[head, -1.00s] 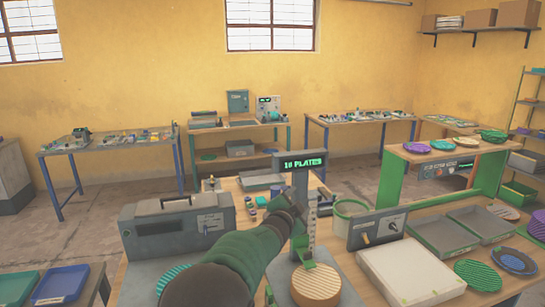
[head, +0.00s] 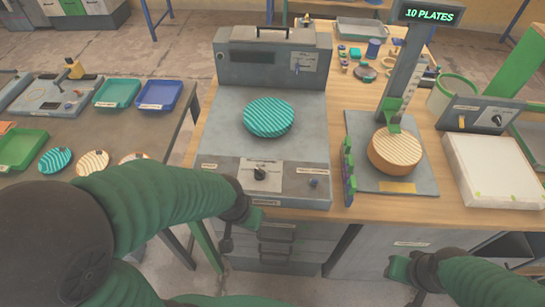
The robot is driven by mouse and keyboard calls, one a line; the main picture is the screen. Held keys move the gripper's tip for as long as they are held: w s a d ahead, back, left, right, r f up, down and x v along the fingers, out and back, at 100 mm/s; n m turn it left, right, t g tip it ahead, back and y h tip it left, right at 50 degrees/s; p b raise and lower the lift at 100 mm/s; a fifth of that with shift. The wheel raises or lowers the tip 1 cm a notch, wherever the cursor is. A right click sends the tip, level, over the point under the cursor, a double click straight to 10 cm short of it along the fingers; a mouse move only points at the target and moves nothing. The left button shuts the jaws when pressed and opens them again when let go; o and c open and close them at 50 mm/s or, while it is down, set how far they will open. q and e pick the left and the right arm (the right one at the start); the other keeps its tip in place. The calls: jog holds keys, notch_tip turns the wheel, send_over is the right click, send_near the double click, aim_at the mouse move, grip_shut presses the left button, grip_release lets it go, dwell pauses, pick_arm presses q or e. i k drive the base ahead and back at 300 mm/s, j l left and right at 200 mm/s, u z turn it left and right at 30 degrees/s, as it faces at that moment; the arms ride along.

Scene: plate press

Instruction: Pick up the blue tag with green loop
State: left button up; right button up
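I cannot pick out a blue tag with a green loop for certain. Several small blue, green and dark items lie at the back of the wooden bench, among them a blue spool-like piece (head: 374,48) and a small blue-green piece (head: 355,52); they are too small to tell apart. My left gripper (head: 241,231) hangs at the bench's front edge, below the grey press, with its fingers apart and nothing between them. My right gripper (head: 408,283) is low in front of the bench, at the lower right, with its fingers apart and empty. Both are far from the small items.
The grey press (head: 310,150) carries a teal ribbed plate (head: 269,117). Right of it, a post with a "10 PLATES" sign (head: 428,15) stands over a tan ribbed disc (head: 396,150). A white block (head: 490,170) lies at right. A side table at left holds blue (head: 160,94) and teal trays (head: 117,92).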

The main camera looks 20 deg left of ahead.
aim_at(350, 190)
jog(key=l+u, duration=0.65)
jog(key=l, duration=0.2)
jog(key=k+l+u, duration=0.1)
jog(key=l+u, duration=0.25)
jog(key=k+l+u, duration=0.15)
jog(key=l+u, duration=0.2)
jog(key=l, duration=0.15)
jog(key=k+l+u, duration=0.15)
jog(key=l+u, duration=0.15)
jog(key=k+l+u, duration=0.2)
jog(key=l+u, duration=0.15)
jog(key=k+l, duration=1)
jog(key=l, duration=0.25)
jog(key=i+u, duration=0.05)
